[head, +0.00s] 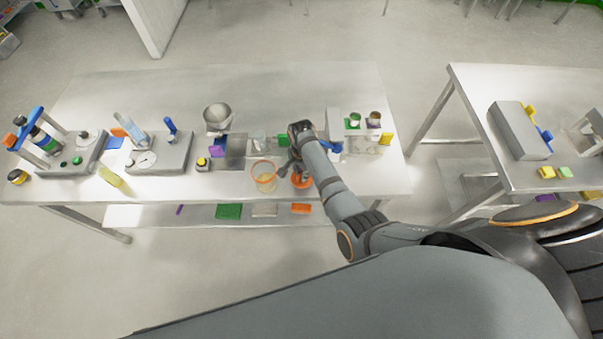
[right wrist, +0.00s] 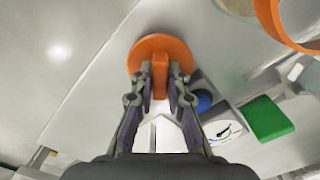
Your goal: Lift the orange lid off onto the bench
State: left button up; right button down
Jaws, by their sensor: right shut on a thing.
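The orange lid (head: 301,182) is a round disc near the bench's front edge, just right of the clear tub with an orange rim (head: 264,177). The tub is open at the top. In the right wrist view the lid (right wrist: 150,50) has an upright orange grip bar between my fingers. My right gripper (right wrist: 160,78) is shut on that bar; in the head view its fingers (head: 289,166) are partly hidden by my arm. The lid is apart from the tub. I cannot tell whether it touches the bench. My left gripper is not in view.
The bench (head: 270,85) has a clear back strip. A metal bowl (head: 217,115) and a yellow-black jar (head: 203,164) stand left of the tub. A grey rack with small cups (head: 352,121) stands to the right. A second table (head: 480,85) lies farther right.

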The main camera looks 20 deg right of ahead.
dwell(0.3)
jog(key=shift+f, duration=0.35)
jog(key=shift+f+b, duration=0.15)
jog(key=shift+b, duration=0.2)
jog(key=c, duration=1.3)
grip_release()
jog(key=shift+o, duration=0.2)
